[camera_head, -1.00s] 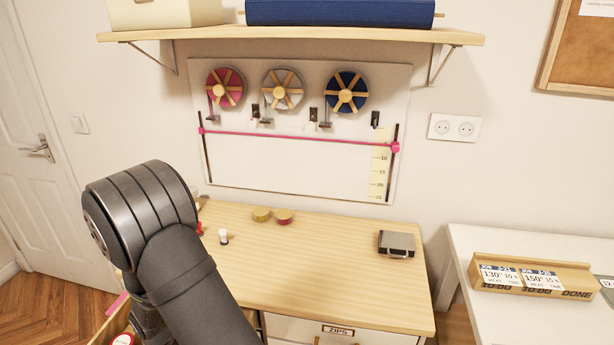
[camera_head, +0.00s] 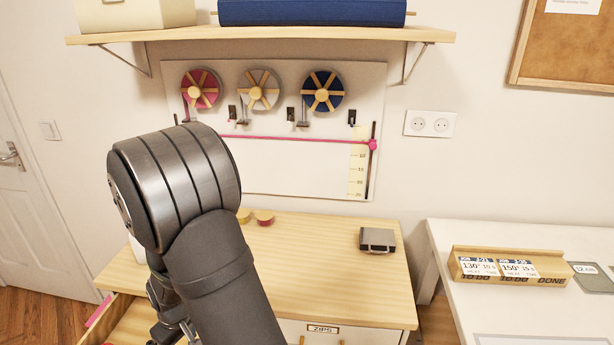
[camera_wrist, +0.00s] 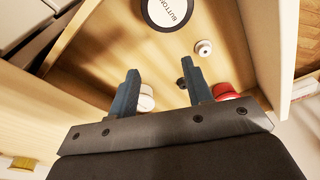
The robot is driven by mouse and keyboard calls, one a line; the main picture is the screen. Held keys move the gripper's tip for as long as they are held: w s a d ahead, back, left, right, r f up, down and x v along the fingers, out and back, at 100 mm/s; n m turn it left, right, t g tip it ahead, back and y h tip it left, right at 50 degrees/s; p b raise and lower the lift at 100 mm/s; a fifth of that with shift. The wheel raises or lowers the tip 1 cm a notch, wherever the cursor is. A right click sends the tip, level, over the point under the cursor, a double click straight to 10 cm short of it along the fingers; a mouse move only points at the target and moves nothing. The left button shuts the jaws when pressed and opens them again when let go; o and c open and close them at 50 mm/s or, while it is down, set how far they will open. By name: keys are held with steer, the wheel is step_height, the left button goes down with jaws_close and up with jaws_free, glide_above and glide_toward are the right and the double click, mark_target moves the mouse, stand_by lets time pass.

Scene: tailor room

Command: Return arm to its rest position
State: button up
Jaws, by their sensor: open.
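My gripper (camera_wrist: 161,88) shows in the wrist view with its two dark fingers apart and nothing between them. It is over an open wooden drawer that holds a round lid labelled "BUTTON" (camera_wrist: 167,12), a small white round piece (camera_wrist: 204,48), a white round thing (camera_wrist: 146,99) behind the left finger and a red thing (camera_wrist: 225,91) by the right finger. In the head view my arm (camera_head: 180,190) rises bent at the left, in front of the wooden cabinet top (camera_head: 320,270). My fingers are hidden in that view.
A grey metal box (camera_head: 377,240) and two small round tins (camera_head: 264,217) stand on the cabinet top. The ribbon board (camera_head: 285,180) hangs behind, under a wall shelf (camera_head: 270,36). A white table (camera_head: 450,300) with a card holder (camera_head: 505,265) is at the right.

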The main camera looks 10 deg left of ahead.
step_height(320, 180, up, 21)
steer(key=w+d, duration=0.2)
steer(key=shift+m, duration=0.4)
steer(key=w, duration=0.1)
steer(key=w+d, duration=0.1)
steer(key=w, duration=0.3)
steer(key=shift+w+d, duration=0.2)
steer(key=shift+d, duration=0.15)
